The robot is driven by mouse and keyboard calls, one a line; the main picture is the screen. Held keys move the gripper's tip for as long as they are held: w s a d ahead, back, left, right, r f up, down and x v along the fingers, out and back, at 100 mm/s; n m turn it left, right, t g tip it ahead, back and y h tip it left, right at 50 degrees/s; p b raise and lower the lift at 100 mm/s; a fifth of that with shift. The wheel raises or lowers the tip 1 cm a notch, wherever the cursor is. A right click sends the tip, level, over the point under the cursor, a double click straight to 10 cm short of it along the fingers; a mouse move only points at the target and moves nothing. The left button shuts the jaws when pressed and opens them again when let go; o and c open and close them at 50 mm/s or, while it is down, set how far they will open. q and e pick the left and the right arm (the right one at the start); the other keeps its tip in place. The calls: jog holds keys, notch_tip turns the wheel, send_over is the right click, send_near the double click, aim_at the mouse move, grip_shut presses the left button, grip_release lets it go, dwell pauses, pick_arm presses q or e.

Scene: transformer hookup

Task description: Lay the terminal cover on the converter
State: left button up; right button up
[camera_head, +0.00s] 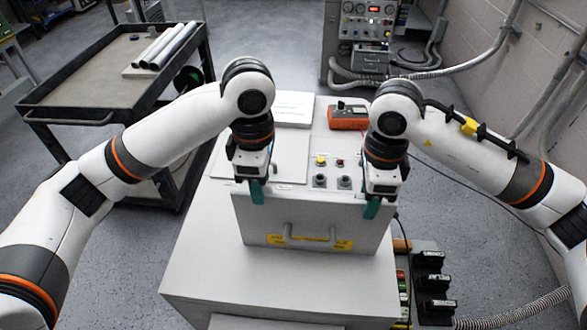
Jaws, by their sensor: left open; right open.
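A light grey box (300,221), which looks like the converter, stands on a white cabinet. Its front face has a bar handle and yellow labels. A flat pale plate (285,163) lies on its top at the left; I cannot tell whether this plate or the front panel is the terminal cover. My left gripper (257,191) is open, teal fingers pointing down by the box's upper left front edge. My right gripper (372,207) is open by the upper right front edge. Neither visibly holds anything. The arms hide parts of the top.
An orange meter (347,117) and small yellow and red buttons (321,161) sit on top. The white cabinet surface (270,280) in front is clear. A dark cart (90,85) with rolled sheets stands left. Black modules (432,285) are low at the right.

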jog(key=shift+r, duration=0.15)
pick_arm(q)
notch_tip(320, 180, up, 10)
pick_arm(e)
notch_tip(320, 180, up, 12)
dwell(0.5)
